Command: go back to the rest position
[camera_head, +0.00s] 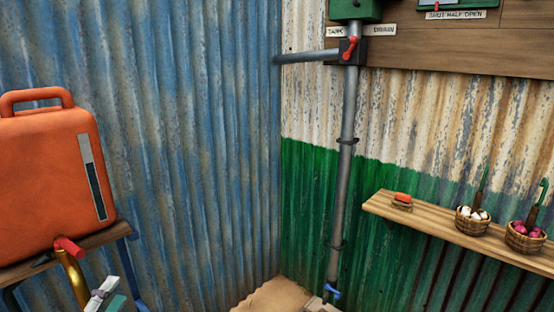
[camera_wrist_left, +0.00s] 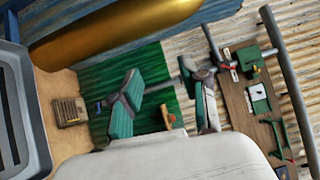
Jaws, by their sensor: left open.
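My left gripper (camera_head: 110,295) shows at the bottom left of the head view as a small white, teal and dark piece, partly cut off by the frame edge. It is open, and I see nothing held in it. It is below and to the right of the orange canister (camera_head: 45,180). A brass tube (camera_head: 74,278) with a red end stands close to its left. My right gripper cannot be made out in the head view.
A grey pipe (camera_head: 345,180) with a red lever (camera_head: 349,47) runs down the corner.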

